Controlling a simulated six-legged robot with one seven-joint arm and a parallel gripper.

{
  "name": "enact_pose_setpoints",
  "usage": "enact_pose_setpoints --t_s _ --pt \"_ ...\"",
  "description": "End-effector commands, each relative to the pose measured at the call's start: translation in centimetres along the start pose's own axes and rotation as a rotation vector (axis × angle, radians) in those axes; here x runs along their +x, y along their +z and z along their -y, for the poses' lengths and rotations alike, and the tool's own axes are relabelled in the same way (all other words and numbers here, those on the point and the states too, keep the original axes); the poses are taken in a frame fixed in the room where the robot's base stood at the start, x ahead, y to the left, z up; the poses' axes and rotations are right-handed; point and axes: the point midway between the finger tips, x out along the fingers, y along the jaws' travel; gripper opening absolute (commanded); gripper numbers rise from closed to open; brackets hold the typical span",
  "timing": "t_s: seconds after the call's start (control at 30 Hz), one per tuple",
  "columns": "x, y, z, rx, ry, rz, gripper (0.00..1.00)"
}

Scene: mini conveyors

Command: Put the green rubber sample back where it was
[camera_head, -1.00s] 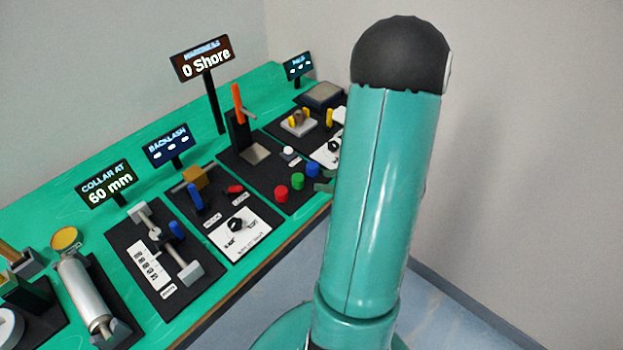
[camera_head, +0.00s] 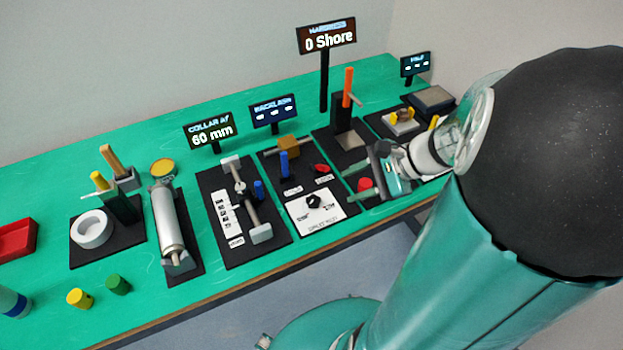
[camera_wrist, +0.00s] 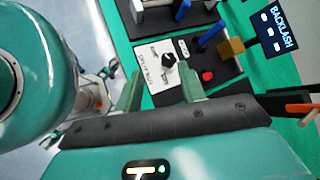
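The hardness station has a black post with an orange lever (camera_head: 347,88), a grey plate (camera_head: 352,140) and a display (camera_head: 327,37) reading "0 Shore". In the head view a red cylinder (camera_head: 365,186) shows at the front of this station, partly behind my gripper (camera_head: 380,170). The green sample beside it is not visible now; my gripper and arm cover that spot. In the wrist view my gripper (camera_wrist: 162,80) is open, its two green fingers apart with nothing seen between them. The fingers point toward the backlash station's white card (camera_wrist: 155,65).
Another green cylinder (camera_head: 118,284) and a yellow cylinder (camera_head: 79,298) stand at the table's front left. The backlash station (camera_head: 312,205) and collar station (camera_head: 240,210) stand left of my gripper. A red tray (camera_head: 15,238) lies far left. Bare green tabletop runs behind the stations.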

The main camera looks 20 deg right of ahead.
Motion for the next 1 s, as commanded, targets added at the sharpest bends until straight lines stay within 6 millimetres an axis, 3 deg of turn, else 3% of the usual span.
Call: enact_pose_setpoints --t_s 0.03,0.2,0.5,0.6,0.73,1.0 --pt "0.5 2.3 -0.1 -0.141 0.066 -0.028 0.40" --pt "1.1 7.5 -1.2 -0.594 0.264 -0.145 0.40" --pt "-0.5 14.5 -1.6 -1.391 0.474 -0.408 0.40" --pt "-1.2 16.1 -1.4 -1.571 0.499 -0.484 0.40" --pt "-1.7 17.1 -1.2 -1.682 0.512 -0.537 0.40" --pt "-1.8 17.2 -1.1 -1.693 0.516 -0.543 0.40"
